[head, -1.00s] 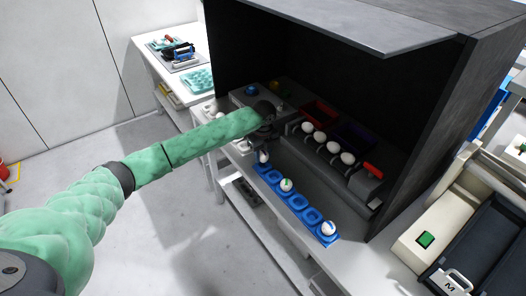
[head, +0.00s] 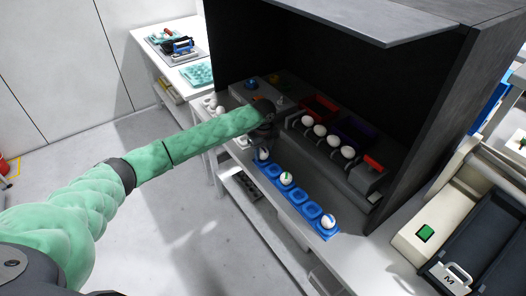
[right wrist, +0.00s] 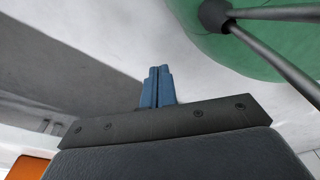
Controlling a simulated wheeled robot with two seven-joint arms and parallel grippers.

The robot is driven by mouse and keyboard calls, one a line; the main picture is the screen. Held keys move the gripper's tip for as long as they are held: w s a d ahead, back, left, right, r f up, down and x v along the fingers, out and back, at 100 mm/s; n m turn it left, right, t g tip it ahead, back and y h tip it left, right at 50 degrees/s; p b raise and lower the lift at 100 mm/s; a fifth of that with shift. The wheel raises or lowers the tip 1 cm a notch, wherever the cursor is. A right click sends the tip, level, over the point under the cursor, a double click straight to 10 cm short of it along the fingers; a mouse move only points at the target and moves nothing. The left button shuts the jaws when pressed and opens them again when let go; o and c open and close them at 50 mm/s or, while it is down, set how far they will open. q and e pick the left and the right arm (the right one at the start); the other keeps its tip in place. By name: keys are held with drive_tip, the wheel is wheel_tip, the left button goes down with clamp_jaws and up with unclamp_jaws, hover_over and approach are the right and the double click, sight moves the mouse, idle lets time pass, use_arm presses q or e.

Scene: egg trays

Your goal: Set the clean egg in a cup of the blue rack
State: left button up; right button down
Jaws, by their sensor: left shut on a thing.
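The blue rack (head: 298,197) lies along the front of the bench in the head view, a row of cups. An egg with a green mark (head: 286,178) and an egg with a blue mark (head: 328,221) sit in two of its cups, with empty cups between them. My left gripper (head: 263,147) points down at the rack's far left end, shut on a white egg (head: 263,155). The fingers partly hide this egg; I cannot tell whether it touches the cup. My right gripper shows in the right wrist view (right wrist: 157,86), its blue fingers together with nothing visible between them.
Several white eggs (head: 319,130) stand in a row on the dark unit behind the rack. A red bin (head: 319,107) and a dark blue bin (head: 355,131) are behind them. The dark hood (head: 440,110) walls the right side.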

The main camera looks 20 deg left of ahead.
use_arm(q)
drive_tip(key=shift+f, duration=0.35)
drive_tip(key=o, duration=0.7)
drive_tip(key=shift+b, duration=0.3)
wheel_tip(320, 180, up, 3)
drive_tip(key=shift+f+b, duration=0.2)
drive_tip(key=shift+b, duration=0.45)
wheel_tip(320, 180, up, 4)
drive_tip(key=shift+f+b, duration=0.2)
drive_tip(key=shift+b, duration=0.45)
drive_tip(key=shift+r, duration=0.75)
use_arm(e)
drive_tip(key=w+a+r, duration=0.2)
drive_tip(key=w+r, duration=0.1)
drive_tip(key=w, duration=0.4)
drive_tip(key=shift+a, duration=0.15)
